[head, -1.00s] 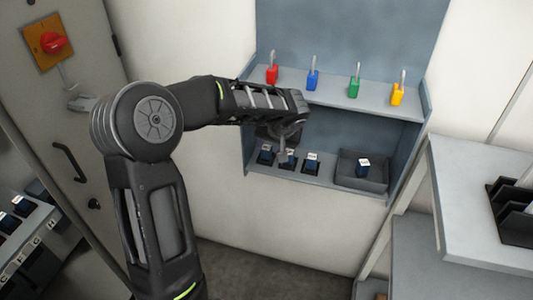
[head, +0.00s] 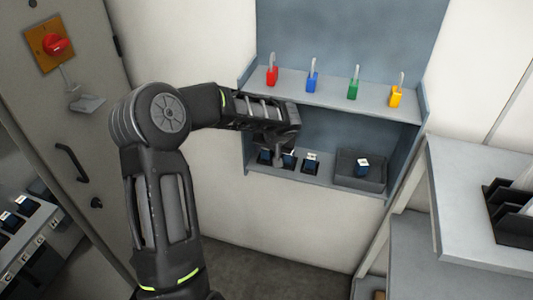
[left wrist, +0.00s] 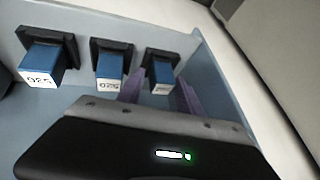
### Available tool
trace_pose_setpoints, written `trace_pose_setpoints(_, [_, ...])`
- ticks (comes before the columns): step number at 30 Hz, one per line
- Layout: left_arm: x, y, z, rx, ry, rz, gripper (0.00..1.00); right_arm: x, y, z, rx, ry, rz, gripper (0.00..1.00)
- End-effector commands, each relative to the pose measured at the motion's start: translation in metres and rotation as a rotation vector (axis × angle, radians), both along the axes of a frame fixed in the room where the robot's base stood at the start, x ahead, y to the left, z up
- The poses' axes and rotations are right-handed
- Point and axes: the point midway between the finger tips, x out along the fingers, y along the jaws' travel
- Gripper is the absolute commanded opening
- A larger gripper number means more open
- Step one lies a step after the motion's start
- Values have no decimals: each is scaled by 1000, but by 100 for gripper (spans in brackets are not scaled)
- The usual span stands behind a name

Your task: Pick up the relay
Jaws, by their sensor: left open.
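Three blue relays with white labels stand in black sockets in a row on the lower shelf: a left one (head: 264,157), a middle one (head: 289,160) and a right one (head: 311,161). Another relay (head: 362,165) lies in a grey tray (head: 347,181) to their right. My left gripper (head: 275,160) is over the left end of the row. In the left wrist view the purple fingers of the gripper (left wrist: 160,93) are apart, on either side of the end relay (left wrist: 161,74) by the side wall. Contact cannot be told. My right gripper is out of view.
The upper shelf (head: 330,98) over the row holds red (head: 272,76), blue (head: 312,82), green (head: 354,88) and yellow (head: 397,94) tagged items. A cabinet with a red switch (head: 57,43) stands left. A grey shelf unit (head: 465,210) with a black rack (head: 512,215) is right.

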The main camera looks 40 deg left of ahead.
Motion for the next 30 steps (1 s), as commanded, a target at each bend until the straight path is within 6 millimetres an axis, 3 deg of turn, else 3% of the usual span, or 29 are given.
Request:
trace_pose_setpoints(3, [0, 0, 0, 0, 0, 0, 43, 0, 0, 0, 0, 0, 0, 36])
trace_pose_setpoints(19, [-1, 1, 0, 1, 1, 1, 0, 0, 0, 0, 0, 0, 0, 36])
trace_pose_setpoints(30, [-1, 2, 0, 3, 3, 4, 0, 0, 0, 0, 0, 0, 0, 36])
